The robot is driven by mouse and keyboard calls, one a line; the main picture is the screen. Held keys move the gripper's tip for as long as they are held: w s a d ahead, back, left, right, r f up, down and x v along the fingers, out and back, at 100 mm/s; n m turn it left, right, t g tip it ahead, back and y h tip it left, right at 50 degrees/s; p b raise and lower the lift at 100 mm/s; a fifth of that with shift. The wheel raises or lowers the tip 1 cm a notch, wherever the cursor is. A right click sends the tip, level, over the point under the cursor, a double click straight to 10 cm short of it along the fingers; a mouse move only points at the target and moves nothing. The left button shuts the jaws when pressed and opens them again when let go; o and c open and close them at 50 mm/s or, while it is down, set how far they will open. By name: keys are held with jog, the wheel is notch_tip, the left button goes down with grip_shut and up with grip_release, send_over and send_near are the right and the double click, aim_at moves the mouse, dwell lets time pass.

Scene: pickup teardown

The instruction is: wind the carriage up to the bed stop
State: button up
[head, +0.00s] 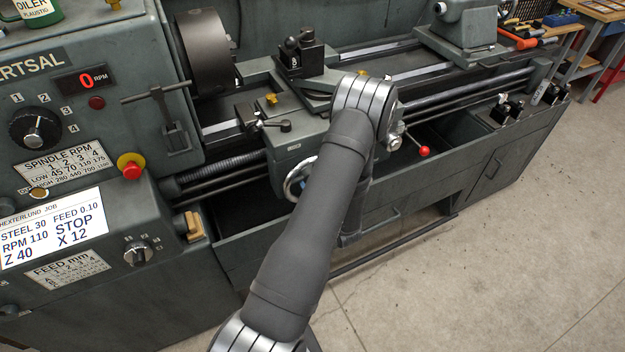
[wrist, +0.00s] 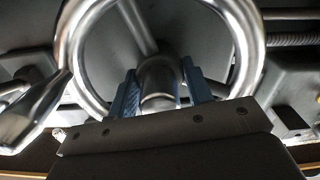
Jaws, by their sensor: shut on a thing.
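The lathe carriage (head: 292,150) sits on the bed a little right of the chuck, partly behind my arm. Its chrome handwheel (head: 293,180) shows on the apron's front. In the wrist view the handwheel rim (wrist: 252,45) fills the upper part, with a tapered crank handle (wrist: 35,112) at left. My gripper (wrist: 162,88) has its blue fingers on both sides of a round metal part at the handwheel's middle, shut on it. Whether this is hub or spoke I cannot tell. In the head view my arm mostly hides the gripper. I cannot make out the bed stop for certain.
The chuck (head: 203,52) is left of the carriage, and the tailstock (head: 466,25) far right. A red-knobbed lever (head: 424,150) sticks out right of my arm. The spindle display (head: 85,80) reads 0. A job card (head: 50,228) lists Z 40 and stop X 12. The floor at right is clear.

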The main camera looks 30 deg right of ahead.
jog(key=shift+d, duration=0.2)
jog(key=o, duration=1)
jog(key=s, duration=1.7)
jog(key=shift+s+a, duration=0.1)
jog(key=shift+s, duration=0.15)
jog(key=shift+w, duration=0.1)
jog(key=w, duration=1.7)
jog(key=shift+s, duration=0.1)
